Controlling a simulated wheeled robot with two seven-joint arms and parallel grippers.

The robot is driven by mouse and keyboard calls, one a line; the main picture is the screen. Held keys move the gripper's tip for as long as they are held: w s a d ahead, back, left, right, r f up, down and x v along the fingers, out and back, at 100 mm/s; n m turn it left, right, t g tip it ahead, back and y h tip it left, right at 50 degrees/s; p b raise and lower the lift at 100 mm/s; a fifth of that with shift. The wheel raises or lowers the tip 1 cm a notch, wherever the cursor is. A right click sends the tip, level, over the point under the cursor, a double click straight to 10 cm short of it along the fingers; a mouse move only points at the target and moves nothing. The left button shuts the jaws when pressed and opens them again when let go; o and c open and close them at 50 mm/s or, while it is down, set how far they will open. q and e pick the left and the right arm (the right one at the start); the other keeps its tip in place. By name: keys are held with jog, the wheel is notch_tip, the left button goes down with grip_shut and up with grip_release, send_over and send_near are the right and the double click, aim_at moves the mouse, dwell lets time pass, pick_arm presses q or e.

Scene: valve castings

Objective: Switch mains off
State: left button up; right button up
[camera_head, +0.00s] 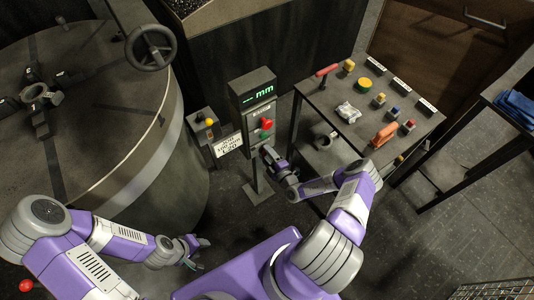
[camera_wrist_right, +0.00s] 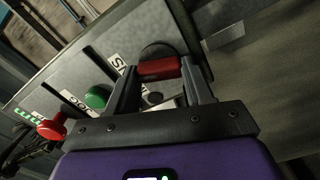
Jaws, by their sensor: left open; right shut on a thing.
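The control box (camera_head: 256,98) stands on a post in the middle of the head view, with a lit green display reading "mm". A red mushroom button (camera_head: 267,124) sits on its face; it also shows in the right wrist view (camera_wrist_right: 52,128), beside a green button (camera_wrist_right: 97,97). My right gripper (camera_head: 270,154) is at the lower part of the box. In the wrist view its fingers are shut on a red switch handle (camera_wrist_right: 158,70) in front of a dark round base. The handle is hidden in the head view. My left gripper (camera_head: 204,245) is open and empty, low beside the large round vessel.
The round vessel (camera_head: 100,75) with a handwheel (camera_head: 151,47) fills the left. A small stand (camera_head: 205,125) and a white sign (camera_head: 228,145) are just left of the box. A table (camera_head: 335,120) with several small coloured parts stands to the right.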

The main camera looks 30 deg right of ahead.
jog(key=shift+f+n+p, duration=0.1)
jog(key=shift+n+p, duration=0.35)
jog(key=shift+n, duration=1.55)
jog(key=o, duration=1)
jog(key=shift+o, duration=0.2)
jog(key=s+p, duration=0.1)
jog(key=s, duration=0.6)
jog(key=shift+s+d, duration=0.3)
jog(key=shift+d, duration=0.05)
